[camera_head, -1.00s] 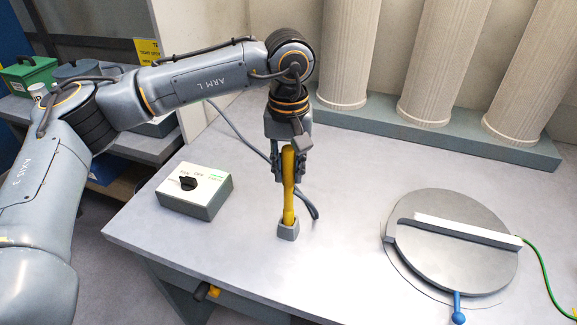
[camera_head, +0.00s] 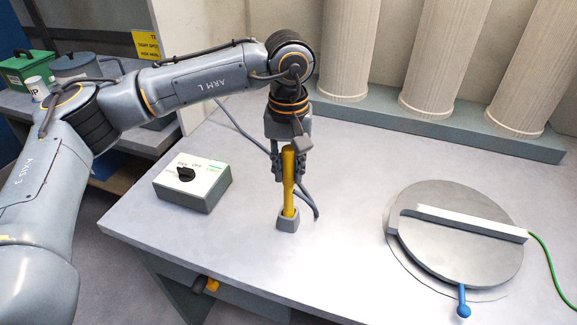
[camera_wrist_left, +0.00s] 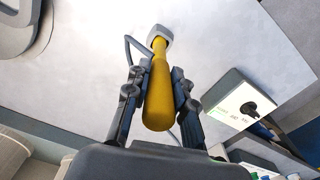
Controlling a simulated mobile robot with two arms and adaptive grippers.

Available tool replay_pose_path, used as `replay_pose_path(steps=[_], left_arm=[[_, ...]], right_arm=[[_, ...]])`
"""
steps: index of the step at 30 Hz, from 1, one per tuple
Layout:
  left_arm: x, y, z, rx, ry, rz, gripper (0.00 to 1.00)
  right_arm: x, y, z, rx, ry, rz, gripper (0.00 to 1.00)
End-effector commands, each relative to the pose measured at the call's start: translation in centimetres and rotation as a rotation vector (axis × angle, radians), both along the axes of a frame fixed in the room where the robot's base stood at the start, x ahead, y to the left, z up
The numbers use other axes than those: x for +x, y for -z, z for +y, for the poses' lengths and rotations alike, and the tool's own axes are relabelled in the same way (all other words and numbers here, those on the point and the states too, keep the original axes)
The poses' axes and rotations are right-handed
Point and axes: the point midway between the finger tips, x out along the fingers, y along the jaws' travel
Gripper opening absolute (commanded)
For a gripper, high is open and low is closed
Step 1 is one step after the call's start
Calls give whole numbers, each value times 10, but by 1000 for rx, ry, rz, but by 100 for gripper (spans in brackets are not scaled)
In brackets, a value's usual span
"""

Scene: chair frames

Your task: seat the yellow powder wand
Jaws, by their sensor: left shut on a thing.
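The yellow wand (camera_head: 288,190) stands nearly upright in my left gripper (camera_head: 287,172), whose fingers are shut on its upper part. Its lower end is at the small grey holder (camera_head: 287,225) on the table, and the holder's rim shows around it. How deep the end sits inside is hidden. In the left wrist view, the wand (camera_wrist_left: 159,85) runs between both fingers of the gripper (camera_wrist_left: 158,95) to the grey holder (camera_wrist_left: 163,31). My right gripper is not in view.
A switch box (camera_head: 190,187) with a black knob stands left of the holder. A grey round plate (camera_head: 460,250) with a white bar and blue-knobbed lever lies at right. Fluted columns (camera_head: 440,60) stand behind. A cable (camera_head: 312,205) lies close behind the wand. The table (camera_head: 345,265) is clear between.

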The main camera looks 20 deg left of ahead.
Motion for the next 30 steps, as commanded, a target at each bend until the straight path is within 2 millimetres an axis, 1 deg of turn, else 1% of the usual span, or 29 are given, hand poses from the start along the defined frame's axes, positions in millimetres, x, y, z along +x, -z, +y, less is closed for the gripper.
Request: replay_pose_path(steps=[11, 12, 14, 15, 16, 22, 25, 28, 30], left_arm=[[0, 2, 0, -1, 0, 0, 0], [0, 2, 0, -1, 0, 0, 28], [0, 2, 0, -1, 0, 0, 40], [0, 2, 0, 0, 0, 0, 48], [0, 2, 0, 0, 0, 0, 50], [0, 2, 0, 0, 0, 0, 50], [0, 1, 0, 0, 0, 0, 50], [0, -6, 0, 0, -1, -1, 50], [1, -16, 0, -1, -1, -3, 50]], right_arm=[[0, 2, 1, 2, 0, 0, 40], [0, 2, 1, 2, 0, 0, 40], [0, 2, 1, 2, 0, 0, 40], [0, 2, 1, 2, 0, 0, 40], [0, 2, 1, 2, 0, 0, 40], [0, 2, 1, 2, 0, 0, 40], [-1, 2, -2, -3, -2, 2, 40], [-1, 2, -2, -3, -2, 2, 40], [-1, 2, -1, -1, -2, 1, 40]])
